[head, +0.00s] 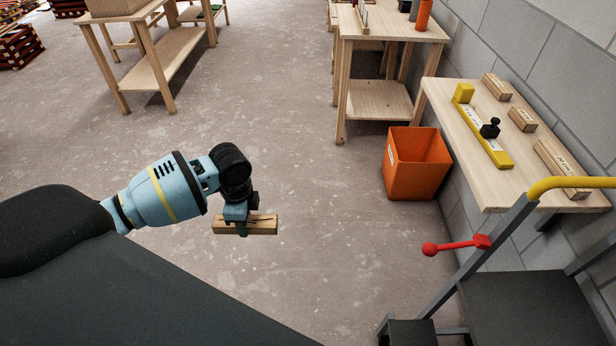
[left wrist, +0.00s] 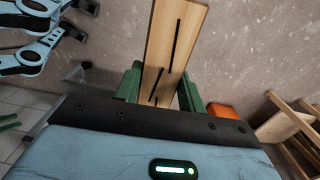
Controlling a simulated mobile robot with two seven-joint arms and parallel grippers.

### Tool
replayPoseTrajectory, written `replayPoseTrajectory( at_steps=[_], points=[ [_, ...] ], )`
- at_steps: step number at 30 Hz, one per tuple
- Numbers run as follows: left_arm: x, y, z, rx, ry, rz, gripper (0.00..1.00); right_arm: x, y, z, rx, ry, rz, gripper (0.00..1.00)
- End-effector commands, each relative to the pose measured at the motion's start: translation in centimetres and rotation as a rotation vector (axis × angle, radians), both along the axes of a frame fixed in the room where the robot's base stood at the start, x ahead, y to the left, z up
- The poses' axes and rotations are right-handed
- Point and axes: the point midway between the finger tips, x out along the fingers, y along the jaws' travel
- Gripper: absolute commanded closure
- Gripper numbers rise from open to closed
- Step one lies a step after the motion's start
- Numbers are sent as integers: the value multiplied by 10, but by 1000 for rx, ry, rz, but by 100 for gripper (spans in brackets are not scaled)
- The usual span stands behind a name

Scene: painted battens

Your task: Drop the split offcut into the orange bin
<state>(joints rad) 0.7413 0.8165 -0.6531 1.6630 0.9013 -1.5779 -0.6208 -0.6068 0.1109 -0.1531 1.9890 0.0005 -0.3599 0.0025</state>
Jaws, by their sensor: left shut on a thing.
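The split offcut (head: 262,225) is a short pale wood piece with dark cracks along it. My left gripper (head: 241,228) is shut on it and holds it above the bare floor. In the left wrist view the offcut (left wrist: 172,50) stands between the green fingers (left wrist: 160,88), with dark splits on its face. The orange bin (head: 414,165) stands on the floor to the right of the gripper, well apart from it. Its open top shows and it looks empty. A bit of orange, likely the bin (left wrist: 222,110), shows in the left wrist view. My right gripper is not in view.
A wall bench (head: 440,105) right of the bin holds a yellow gauge (head: 484,130) and several labelled wood blocks. A wooden table (head: 388,28) stands behind the bin. A grey step frame with a red-knobbed lever (head: 455,246) is at lower right. Floor between gripper and bin is clear.

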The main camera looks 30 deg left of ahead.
Motion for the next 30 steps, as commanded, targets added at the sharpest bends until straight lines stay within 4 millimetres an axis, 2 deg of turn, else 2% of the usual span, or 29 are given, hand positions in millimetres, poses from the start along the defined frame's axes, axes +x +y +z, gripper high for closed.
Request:
replayPoseTrajectory(
  at_steps=[1, 6, 16, 21, 28, 30],
  points=[
    [-5, -13, 3, -4, 0, 49, 85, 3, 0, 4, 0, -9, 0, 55],
    [-28, -50, 10, 5, 8, 293, 85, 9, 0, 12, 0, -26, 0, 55],
    [-73, -113, 32, 10, -3, 798, 85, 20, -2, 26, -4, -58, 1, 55],
    [-90, -132, 42, 7, -11, 1000, 85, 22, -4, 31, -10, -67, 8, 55],
    [-99, -141, 48, 4, -14, 1119, 85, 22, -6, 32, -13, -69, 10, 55],
    [-99, -141, 48, 4, -14, 1125, 85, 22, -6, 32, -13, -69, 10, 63]
  ],
)
